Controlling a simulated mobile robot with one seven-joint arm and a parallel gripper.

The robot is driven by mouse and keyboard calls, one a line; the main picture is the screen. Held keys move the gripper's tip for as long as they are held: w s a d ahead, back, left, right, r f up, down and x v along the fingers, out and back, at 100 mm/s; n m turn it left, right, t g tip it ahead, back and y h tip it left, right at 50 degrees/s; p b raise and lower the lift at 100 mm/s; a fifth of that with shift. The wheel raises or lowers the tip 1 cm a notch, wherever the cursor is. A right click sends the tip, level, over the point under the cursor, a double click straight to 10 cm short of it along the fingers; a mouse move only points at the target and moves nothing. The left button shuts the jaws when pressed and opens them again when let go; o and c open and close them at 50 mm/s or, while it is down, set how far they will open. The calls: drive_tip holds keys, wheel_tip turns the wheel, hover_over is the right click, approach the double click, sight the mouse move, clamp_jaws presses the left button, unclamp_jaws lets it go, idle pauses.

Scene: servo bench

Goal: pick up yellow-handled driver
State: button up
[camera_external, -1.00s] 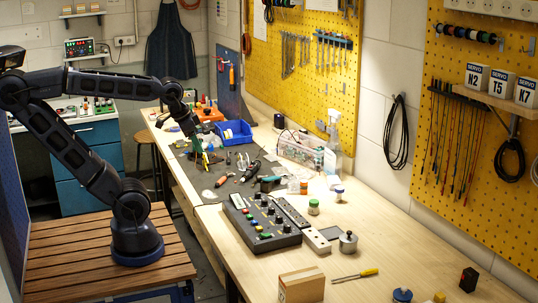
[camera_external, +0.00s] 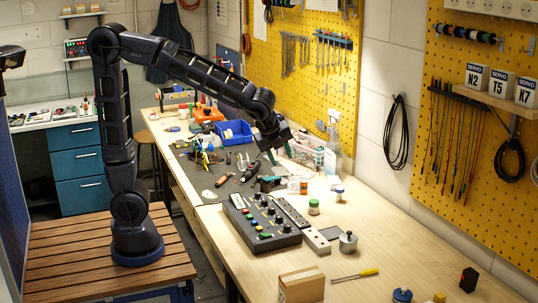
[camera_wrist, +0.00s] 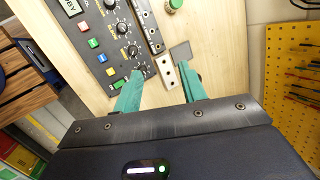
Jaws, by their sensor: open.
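The yellow-handled driver (camera_external: 356,276) lies on the near part of the bench top, its handle to the right and its thin shaft pointing left. It stands apart from the things around it. My gripper (camera_external: 281,158) is in the air above the middle of the bench, well behind and to the left of the driver. Its two green fingers also show in the wrist view (camera_wrist: 160,85), spread apart with nothing between them. I cannot make out the driver in the wrist view.
A control box with knobs (camera_external: 262,222) stands mid-bench, with a grey power strip (camera_external: 292,213) beside it. A metal pot (camera_external: 348,242) is behind the driver. A cardboard box (camera_external: 302,286) stands to its left. A blue round thing (camera_external: 402,295) and a black block (camera_external: 468,279) are to its right.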

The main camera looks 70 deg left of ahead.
drive_tip(key=w+d+f+m+h, duration=0.1)
drive_tip(key=w+d+f+m, duration=0.35)
drive_tip(key=d, duration=0.35)
drive_tip(key=w+d+f+m, duration=0.35)
drive_tip(key=d+m, duration=0.25)
drive_tip(key=d, duration=0.3)
drive_tip(key=m+h, duration=0.1)
drive_tip(key=m, duration=0.7)
approach(365, 271)
drive_tip(key=f, duration=0.2)
drive_tip(key=w+f, duration=0.1)
drive_tip(key=shift+a, duration=0.35)
drive_tip(key=shift+d+x, duration=0.15)
drive_tip(key=shift+x, duration=1.15)
drive_tip(key=shift+d+x, duration=0.2)
drive_tip(key=shift+x, duration=1.1)
drive_tip(key=shift+w+r, duration=0.1)
clamp_jaws()
